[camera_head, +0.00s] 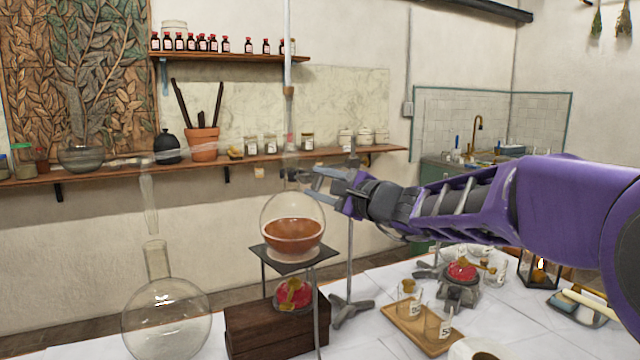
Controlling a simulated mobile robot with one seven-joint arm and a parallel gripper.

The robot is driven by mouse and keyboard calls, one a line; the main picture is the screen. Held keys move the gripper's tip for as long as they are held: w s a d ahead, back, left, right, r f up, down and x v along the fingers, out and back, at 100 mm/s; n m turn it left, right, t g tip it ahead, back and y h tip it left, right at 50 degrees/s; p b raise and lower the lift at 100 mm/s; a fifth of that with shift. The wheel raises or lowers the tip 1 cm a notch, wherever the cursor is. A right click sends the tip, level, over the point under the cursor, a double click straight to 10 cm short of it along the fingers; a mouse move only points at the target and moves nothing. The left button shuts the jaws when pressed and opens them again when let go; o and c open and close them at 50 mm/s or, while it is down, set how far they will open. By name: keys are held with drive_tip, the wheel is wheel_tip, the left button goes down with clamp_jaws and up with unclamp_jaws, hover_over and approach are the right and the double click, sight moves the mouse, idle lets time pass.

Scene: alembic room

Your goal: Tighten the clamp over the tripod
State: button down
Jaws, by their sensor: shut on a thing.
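A round glass flask with orange-brown liquid (293,232) sits on the dark plate of the tripod (288,262). A thin upright stand rod (350,245) rises behind and to the right of it. The exact grip point is too small to make out.
A large clear flask (165,315) stands at front left. A wooden block (270,325) and a red burner (292,295) are under the tripod. A wooden tray (408,328) with beakers and another burner (461,280) are at right. Glass tubing runs above the flasks.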

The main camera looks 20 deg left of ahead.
drive_tip(key=shift+m, duration=0.6)
drive_tip(key=shift+c, duration=2)
unclamp_jaws()
drive_tip(key=v, duration=1.7)
drive_tip(key=shift+s+r, duration=0.15)
drive_tip(key=shift+s, duration=0.05)
drive_tip(key=shift+d, duration=0.15)
